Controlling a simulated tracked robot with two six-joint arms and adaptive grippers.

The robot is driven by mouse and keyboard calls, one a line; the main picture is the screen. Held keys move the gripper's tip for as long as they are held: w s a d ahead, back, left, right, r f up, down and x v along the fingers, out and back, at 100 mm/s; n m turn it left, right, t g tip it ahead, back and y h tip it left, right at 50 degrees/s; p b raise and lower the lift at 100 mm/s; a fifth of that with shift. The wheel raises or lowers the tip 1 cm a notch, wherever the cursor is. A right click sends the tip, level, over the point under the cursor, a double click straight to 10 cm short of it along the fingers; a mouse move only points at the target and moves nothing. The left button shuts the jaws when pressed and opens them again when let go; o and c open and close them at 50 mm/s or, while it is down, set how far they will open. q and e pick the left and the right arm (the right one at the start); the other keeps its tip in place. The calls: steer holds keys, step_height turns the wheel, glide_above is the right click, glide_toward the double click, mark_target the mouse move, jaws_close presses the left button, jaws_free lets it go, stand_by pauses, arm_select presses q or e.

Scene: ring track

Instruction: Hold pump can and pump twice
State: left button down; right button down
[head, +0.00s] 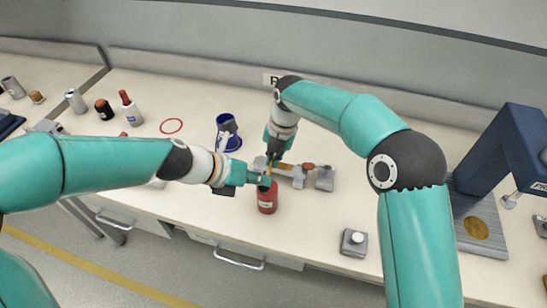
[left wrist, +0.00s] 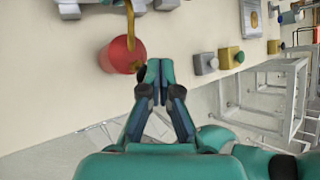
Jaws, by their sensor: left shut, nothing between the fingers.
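The red pump can (head: 267,203) stands on the bench near its front edge, below both grippers. Its gold-orange spout and red body also show in the left wrist view (left wrist: 117,58). My left gripper (head: 262,181) is shut and empty, close to the top of the can. In the left wrist view its fingertips (left wrist: 160,68) meet just beside the can, with no can between them. My right gripper (head: 271,158) points down just above and behind the can, at the spout. Its fingers are too small and overlapped to read.
A red ring (head: 171,126) and a white red-capped bottle (head: 131,112) are at left. A button box (head: 354,243) sits at right, and a blue press (head: 499,150) stands beyond.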

mark_target(261, 187)
arm_select(q)
steer(key=shift+r, duration=2.55)
arm_select(e)
steer(key=c, duration=1.2)
jaws_free()
steer(key=shift+c, duration=0.2)
